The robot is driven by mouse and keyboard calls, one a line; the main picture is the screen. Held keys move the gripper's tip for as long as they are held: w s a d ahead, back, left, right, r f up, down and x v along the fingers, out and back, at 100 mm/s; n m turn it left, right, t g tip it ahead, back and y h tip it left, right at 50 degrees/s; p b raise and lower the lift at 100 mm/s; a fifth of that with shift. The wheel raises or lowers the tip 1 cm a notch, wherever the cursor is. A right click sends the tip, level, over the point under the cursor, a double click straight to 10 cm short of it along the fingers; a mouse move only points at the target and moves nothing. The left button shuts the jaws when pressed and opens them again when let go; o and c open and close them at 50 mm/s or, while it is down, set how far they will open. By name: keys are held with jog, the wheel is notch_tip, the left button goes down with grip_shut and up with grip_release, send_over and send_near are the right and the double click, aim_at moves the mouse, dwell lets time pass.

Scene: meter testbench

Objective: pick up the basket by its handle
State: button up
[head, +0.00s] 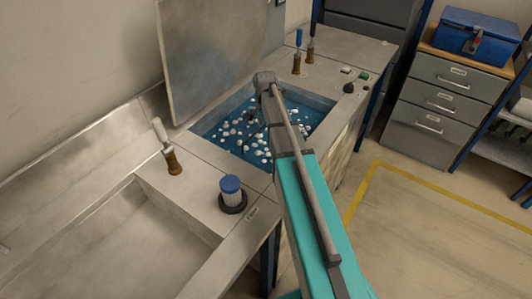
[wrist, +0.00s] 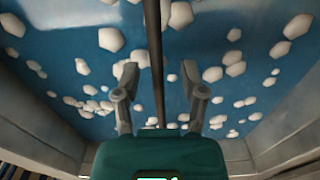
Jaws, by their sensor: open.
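In the wrist view, my gripper (wrist: 160,72) is open, its two grey fingers apart above a blue tank with white lumps. A thin dark bar (wrist: 156,50) runs between the fingers from the top of the picture down to near the teal palm. It may be the basket's handle, but I cannot tell for sure. I see no clear basket body in either view. In the head view, my teal and grey arm reaches over the tank (head: 212,127) and hides part of it, and the gripper's fingers cannot be made out there.
A raised grey lid (head: 210,60) stands behind the tank. On the bench are a blue-topped cylinder (head: 231,188), a wooden-handled brush (head: 167,148) and two upright tools (head: 297,52) at the back. A drawer cabinet (head: 440,105) with a blue box (head: 480,35) stands right. Floor at right is clear.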

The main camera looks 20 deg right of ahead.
dwell(0.6)
grip_shut()
